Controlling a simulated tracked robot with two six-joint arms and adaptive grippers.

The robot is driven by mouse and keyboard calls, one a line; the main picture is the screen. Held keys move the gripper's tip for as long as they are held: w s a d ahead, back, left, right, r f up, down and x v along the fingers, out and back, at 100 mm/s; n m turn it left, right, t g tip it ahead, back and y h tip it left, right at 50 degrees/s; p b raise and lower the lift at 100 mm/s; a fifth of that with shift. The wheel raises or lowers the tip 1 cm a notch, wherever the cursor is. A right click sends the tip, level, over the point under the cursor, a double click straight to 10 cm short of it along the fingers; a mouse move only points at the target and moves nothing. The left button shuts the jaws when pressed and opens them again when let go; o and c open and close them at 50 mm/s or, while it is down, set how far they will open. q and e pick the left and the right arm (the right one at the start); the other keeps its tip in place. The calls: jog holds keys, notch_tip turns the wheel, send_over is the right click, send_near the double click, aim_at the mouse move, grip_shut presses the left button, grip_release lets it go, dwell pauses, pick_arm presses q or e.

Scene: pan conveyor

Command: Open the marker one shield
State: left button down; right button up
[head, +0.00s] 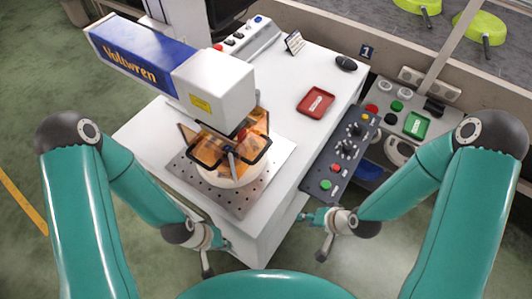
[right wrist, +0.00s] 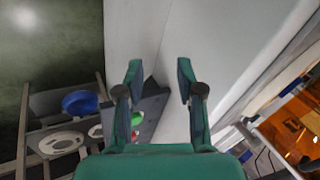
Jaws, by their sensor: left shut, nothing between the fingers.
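The marker is a white and blue machine head (head: 170,65) lettered "Voltwren" over a white bench. Its orange see-through shield (head: 232,150) with dark frame and handle surrounds the work spot below the head, over a round pale base (head: 232,172). The shield looks lowered. Orange panels also show in the right wrist view (right wrist: 288,130). My left gripper (head: 217,257) is shut and empty, low beside the bench's front left side, apart from the shield. My right gripper (head: 311,235) is open and empty by the bench's front right side; its spread fingers show in the right wrist view (right wrist: 159,75).
A perforated metal plate (head: 205,188) lies under the shield. A dark control panel (head: 338,155) with knobs and buttons runs along the bench's right side. A red tray (head: 315,102) and a black mouse (head: 346,63) are on the bench. A number 1 plate (head: 366,51) stands behind.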

aim_at(263, 152)
jog(key=w+d+r+m+t+y+b, duration=0.1)
jog(key=w+r+m+t+y+b, duration=0.1)
jog(key=w+r+t, duration=0.3)
notch_tip(263, 152, up, 15)
jog(key=s+a+y+b, duration=0.1)
jog(key=y+b, duration=0.1)
jog(key=y, duration=0.4)
jog(key=shift+m, duration=0.4)
jog(key=x, duration=1.6)
jog(key=shift+a+f, duration=0.1)
jog(key=shift+a, duration=0.2)
jog(key=shift+c, duration=0.3)
grip_shut()
